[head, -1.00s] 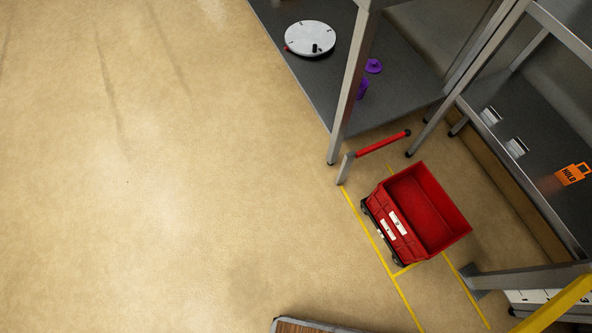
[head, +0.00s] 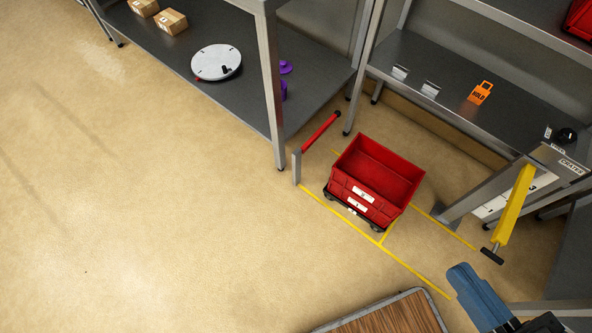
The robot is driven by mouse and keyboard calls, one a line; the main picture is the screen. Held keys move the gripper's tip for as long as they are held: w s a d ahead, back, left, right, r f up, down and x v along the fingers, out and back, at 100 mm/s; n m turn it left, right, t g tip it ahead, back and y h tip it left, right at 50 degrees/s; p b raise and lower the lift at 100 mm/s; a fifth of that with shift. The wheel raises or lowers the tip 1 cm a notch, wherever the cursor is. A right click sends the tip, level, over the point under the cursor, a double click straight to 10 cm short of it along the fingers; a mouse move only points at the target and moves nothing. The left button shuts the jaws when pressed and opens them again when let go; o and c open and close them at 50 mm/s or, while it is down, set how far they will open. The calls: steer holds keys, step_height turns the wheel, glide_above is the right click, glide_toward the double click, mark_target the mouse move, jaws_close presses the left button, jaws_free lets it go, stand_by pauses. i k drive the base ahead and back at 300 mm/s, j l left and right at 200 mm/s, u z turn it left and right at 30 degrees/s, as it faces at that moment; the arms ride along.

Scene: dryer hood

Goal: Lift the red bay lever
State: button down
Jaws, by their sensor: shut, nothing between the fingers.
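The red bay lever (head: 321,132) is a red bar with a dark tip on a short grey post (head: 297,167) beside the shelf leg. It slants up to the right, away from the post. My gripper (head: 466,282), blue with a dark body behind it, enters at the lower right. It is shut and empty. It is well apart from the lever, with the red crate between them.
The red crate (head: 352,187) sits on a dark wheeled base in a yellow-lined floor bay. A yellow bar (head: 513,207) hangs at right, near my gripper. A wood-topped surface (head: 385,316) is at the bottom. Grey shelves (head: 310,75) stand behind; floor at left is clear.

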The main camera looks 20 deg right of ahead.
mark_target(337, 113)
steer(key=i+z, duration=0.25)
steer(key=i, duration=0.2)
steer(key=i+j+z, duration=0.25)
steer(key=i, duration=0.2)
steer(key=l, duration=0.1)
